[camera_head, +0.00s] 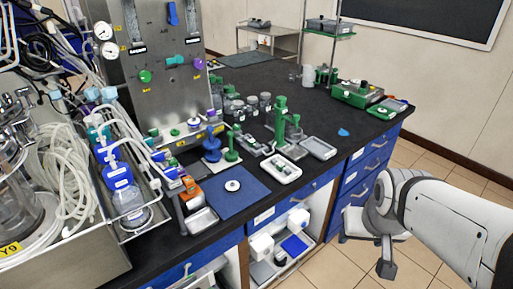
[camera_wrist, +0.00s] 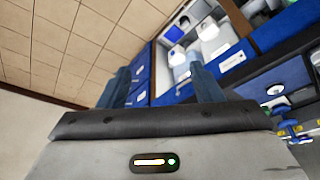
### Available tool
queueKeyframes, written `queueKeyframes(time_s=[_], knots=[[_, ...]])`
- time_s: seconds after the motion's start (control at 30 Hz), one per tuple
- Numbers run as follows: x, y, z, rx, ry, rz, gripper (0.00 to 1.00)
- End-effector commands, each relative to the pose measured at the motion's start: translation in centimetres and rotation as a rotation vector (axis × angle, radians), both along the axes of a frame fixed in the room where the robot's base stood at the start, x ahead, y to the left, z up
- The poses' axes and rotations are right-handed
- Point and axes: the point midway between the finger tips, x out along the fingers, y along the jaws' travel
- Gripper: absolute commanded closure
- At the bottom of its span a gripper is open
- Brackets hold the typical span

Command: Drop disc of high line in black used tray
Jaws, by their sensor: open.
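My gripper (camera_head: 387,268) hangs low at the right, in front of the bench over the tiled floor. In the wrist view its two fingers (camera_wrist: 163,85) stand wide apart with nothing between them. A white disc (camera_head: 232,185) lies on the blue mat (camera_head: 236,202); it also shows in the wrist view (camera_wrist: 276,90). A small pale tray (camera_head: 202,220) stands at the mat's left front. A white tray (camera_head: 283,169) holding small pieces and a grey tray (camera_head: 319,148) lie to the right. I cannot tell which tray is the black used one, nor which disc is the high line's.
A steel panel (camera_head: 160,75) with gauges and coloured knobs stands behind the mat. Green and blue stands (camera_head: 281,120) and several jars crowd the bench (camera_head: 345,130). Tubing and bottles fill the left. Blue drawers (camera_head: 360,190) form the bench front near my arm.

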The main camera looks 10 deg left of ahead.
Motion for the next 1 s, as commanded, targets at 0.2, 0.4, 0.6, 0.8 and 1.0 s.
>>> queueKeyframes(time_s=[0.2,0.4,0.6,0.8,1.0], knots=[[9.4,5.5,-4.1,0.013,-0.247,0.153,0.31],[15.8,12.8,-7.4,0.076,-0.505,0.301,0.31],[18.4,20.9,-10.5,0.191,-0.750,0.439,0.31],[18.0,27.0,-12.6,0.316,-0.936,0.529,0.31],[17.2,29.4,-13.2,0.384,-1.023,0.563,0.31]])
